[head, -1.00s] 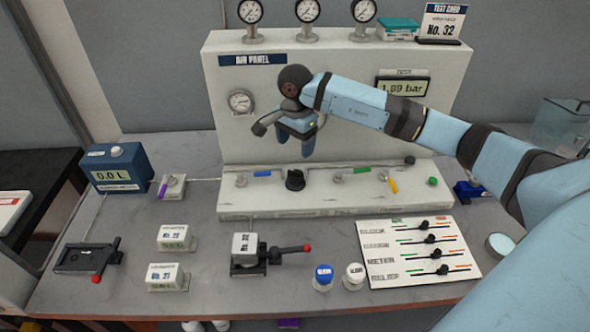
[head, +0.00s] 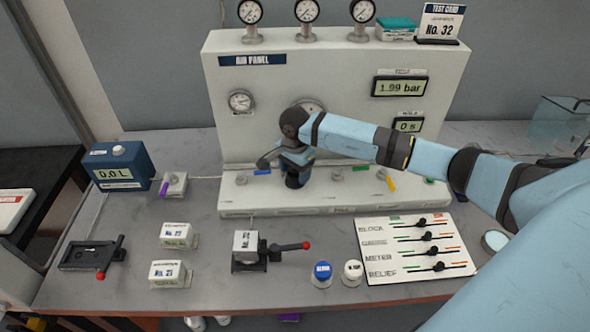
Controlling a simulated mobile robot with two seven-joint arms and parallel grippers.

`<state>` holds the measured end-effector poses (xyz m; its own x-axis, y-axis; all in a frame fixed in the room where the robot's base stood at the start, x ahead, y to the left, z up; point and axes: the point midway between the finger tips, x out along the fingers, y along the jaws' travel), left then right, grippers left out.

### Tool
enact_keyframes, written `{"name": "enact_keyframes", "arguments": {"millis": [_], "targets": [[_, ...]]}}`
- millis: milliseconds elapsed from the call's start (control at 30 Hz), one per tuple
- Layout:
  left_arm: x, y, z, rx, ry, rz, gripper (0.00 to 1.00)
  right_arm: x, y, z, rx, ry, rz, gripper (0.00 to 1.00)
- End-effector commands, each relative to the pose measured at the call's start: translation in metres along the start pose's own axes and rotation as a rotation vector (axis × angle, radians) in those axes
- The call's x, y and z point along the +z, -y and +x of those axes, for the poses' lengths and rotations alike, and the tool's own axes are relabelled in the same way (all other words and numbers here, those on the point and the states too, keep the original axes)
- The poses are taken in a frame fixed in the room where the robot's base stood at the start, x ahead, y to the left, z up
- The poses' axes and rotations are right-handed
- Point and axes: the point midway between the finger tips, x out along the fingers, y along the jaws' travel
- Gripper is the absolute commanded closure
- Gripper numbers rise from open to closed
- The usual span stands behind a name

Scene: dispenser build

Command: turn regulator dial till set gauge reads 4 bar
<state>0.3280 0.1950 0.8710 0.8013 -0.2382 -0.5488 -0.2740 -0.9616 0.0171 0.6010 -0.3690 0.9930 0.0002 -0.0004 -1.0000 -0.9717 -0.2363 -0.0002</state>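The black regulator dial (head: 293,182) stands on the ledge at the foot of the air panel (head: 340,62). My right gripper (head: 293,172) is pointed down over the dial and hides its upper part. I cannot tell whether its fingers touch the dial or how far apart they are. A round gauge (head: 311,105) on the panel behind my arm shows only its upper part. Another round gauge (head: 241,101) is at the left. The digital display (head: 400,87) reads 1.99 bar. I cannot tell which is the set gauge. My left gripper is out of view.
Coloured valve levers (head: 262,172) flank the dial on the ledge. A hold display (head: 408,125) reads 0 s.

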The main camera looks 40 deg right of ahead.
Motion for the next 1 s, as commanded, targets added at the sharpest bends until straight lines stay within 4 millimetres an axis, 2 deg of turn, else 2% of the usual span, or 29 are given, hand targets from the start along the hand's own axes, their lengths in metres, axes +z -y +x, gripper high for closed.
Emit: {"name": "enact_keyframes", "arguments": {"millis": [33, 133, 167, 567, 1000], "targets": [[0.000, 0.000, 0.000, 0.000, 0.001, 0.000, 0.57, 0.000, 0.000, 0.000, 0.000, 0.000, 0.000, 0.50], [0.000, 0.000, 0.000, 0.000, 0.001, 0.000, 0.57, 0.000, 0.000, 0.000, 0.000, 0.000, 0.000, 0.73], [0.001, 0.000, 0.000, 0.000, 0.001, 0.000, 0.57, 0.000, 0.000, 0.000, 0.000, 0.000, 0.000, 0.76], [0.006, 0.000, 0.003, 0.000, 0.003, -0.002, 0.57, 0.000, 0.000, 0.001, 0.000, 0.000, 0.067, 0.76], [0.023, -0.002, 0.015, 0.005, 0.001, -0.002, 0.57, 0.000, 0.000, 0.002, -0.001, 0.000, 0.421, 0.76]]}}
